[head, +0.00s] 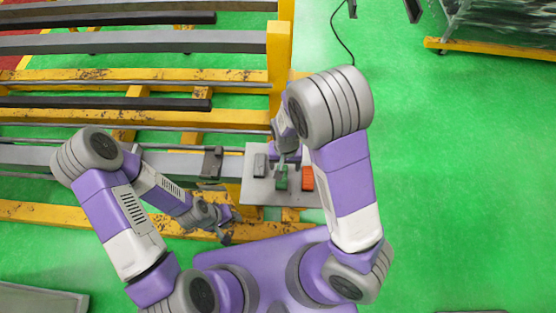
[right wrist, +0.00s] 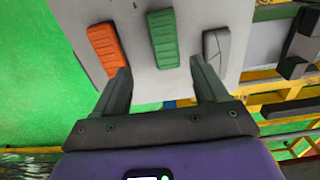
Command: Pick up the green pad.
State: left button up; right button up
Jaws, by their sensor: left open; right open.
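The green pad (head: 281,181) lies on a light grey plate (head: 254,192), between a grey pad and an orange-red pad. In the right wrist view the green pad (right wrist: 163,39) stands out between and beyond the two open fingers. My right gripper (right wrist: 160,78) is open and empty, with its fingertips just short of the pad's near end. In the head view my right gripper (head: 288,160) is over the pad's upper end and partly hides it. My left gripper (head: 227,225) is open and empty, low and left of the plate by the yellow beam.
The orange-red pad (head: 307,179) and the grey pad (head: 260,165) lie close on either side. A dark clamp-like block (head: 212,162) sits left of the plate. Yellow frame beams (head: 280,60) and grey bars fill the left. Green floor (head: 450,180) is open at right.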

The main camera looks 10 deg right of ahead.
aim_at(282, 185)
jog(key=f, duration=0.7)
jog(key=shift+a+f+b, duration=0.3)
jog(key=shift+a, duration=0.1)
jog(key=shift+c, duration=0.4)
jog(key=c, duration=1.1)
jog(key=shift+r, duration=0.1)
